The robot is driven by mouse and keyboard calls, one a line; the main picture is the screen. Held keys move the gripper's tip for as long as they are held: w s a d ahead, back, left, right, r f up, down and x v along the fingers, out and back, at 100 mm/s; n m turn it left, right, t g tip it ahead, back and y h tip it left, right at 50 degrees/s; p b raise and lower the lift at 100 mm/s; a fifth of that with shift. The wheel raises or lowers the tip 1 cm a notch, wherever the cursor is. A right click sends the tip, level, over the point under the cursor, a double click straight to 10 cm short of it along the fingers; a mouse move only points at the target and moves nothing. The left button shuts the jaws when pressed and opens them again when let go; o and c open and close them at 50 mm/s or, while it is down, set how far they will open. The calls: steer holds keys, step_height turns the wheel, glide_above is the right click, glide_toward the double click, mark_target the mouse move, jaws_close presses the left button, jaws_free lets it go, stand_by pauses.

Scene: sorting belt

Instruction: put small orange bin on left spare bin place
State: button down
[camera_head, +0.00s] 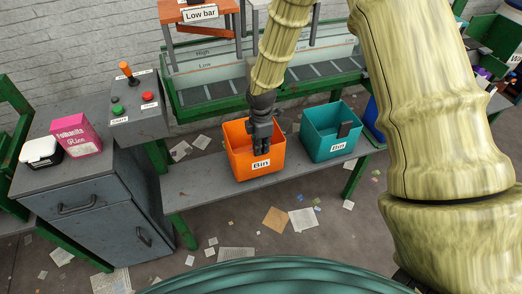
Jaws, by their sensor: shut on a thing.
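The small orange bin (237,140), with a white label reading "Bin", is on or just above the grey shelf in front of the belt; I cannot tell if it touches the shelf. My gripper (261,150) points down at its front wall and is shut on that wall, above the label. The inside of the bin is partly hidden by my gripper. Which spot is the left spare bin place is not marked in this view; bare shelf (195,185) lies to the left of the orange bin.
A teal bin (318,148) with a dark item inside stands close on the right. A grey control box (135,112) with a lever and buttons is at the left. A grey cabinet (90,185) holds a pink box (76,137). Papers litter the floor.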

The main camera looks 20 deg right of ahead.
steer(key=shift+f, duration=1.5)
steer(key=c, duration=1.5)
jaws_free()
steer(key=shift+f, duration=0.1)
step_height(320, 180, up, 12)
steer(key=shift+s+r, duration=0.1)
steer(key=shift+r, duration=0.05)
